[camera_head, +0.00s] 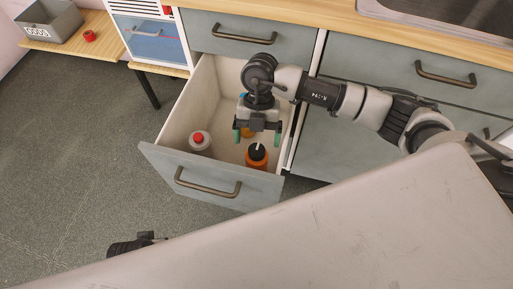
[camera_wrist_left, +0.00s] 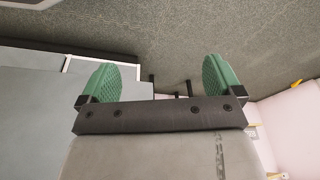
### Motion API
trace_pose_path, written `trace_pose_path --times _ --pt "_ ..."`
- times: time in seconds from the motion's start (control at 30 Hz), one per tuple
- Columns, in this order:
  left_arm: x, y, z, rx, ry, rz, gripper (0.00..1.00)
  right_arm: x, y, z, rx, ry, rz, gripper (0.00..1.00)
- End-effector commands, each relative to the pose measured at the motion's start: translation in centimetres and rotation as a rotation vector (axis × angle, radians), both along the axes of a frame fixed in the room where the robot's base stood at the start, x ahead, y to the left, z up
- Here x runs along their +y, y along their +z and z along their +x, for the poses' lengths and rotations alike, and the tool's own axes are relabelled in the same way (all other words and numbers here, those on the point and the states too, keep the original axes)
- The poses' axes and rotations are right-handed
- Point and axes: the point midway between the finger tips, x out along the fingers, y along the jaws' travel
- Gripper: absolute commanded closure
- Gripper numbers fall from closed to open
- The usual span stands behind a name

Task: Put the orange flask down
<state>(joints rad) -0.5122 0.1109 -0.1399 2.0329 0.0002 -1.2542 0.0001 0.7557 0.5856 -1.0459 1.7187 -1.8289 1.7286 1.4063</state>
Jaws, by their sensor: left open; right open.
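The orange flask (camera_head: 257,157) with a black cap and a pale straw-like tip stands in the open drawer (camera_head: 180,118), near its front right. My right gripper (camera_head: 257,135) is open over the drawer, its green-tipped fingers apart. It appears just behind and above the flask in the picture; nothing shows held between the fingers. A second, small orange thing (camera_head: 247,132) is partly hidden behind the right gripper. My left gripper (camera_wrist_left: 160,80) is open and empty in the left wrist view, with its two green pads spread apart.
A grey container with a red cap (camera_head: 199,140) stands at the drawer's left front. The drawer front has a handle (camera_head: 207,186). Grey cabinets and a wooden worktop (camera_head: 300,20) lie behind. A grey bin (camera_head: 50,27) and a red object (camera_head: 89,35) sit at far left.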

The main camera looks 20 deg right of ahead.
Motion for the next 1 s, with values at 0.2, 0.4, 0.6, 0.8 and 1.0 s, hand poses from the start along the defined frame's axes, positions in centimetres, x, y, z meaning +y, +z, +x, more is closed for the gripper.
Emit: trace_pose_path --times 0.2,0.4,0.6,0.8,1.0 --pt "0.0 -2.0 -0.1 0.011 -0.002 0.001 0.05 -0.7 3.7 1.4 -0.001 -0.001 -0.002 0.1" --pt "0.0 -2.7 -0.2 0.014 -0.002 0.001 0.05 -0.9 4.9 1.8 0.001 -0.001 -0.002 0.1" --pt "0.0 -2.8 -0.2 0.014 -0.002 0.001 0.05 -0.9 4.9 1.9 0.002 -0.001 -0.002 0.1" --pt "0.0 -2.8 -0.2 0.014 -0.002 0.001 0.05 -0.9 4.9 1.8 0.001 -0.001 -0.002 0.1" --pt "0.0 -2.8 -0.3 0.014 -0.001 0.001 0.05 -0.9 4.9 1.8 0.001 -0.001 -0.001 0.1"
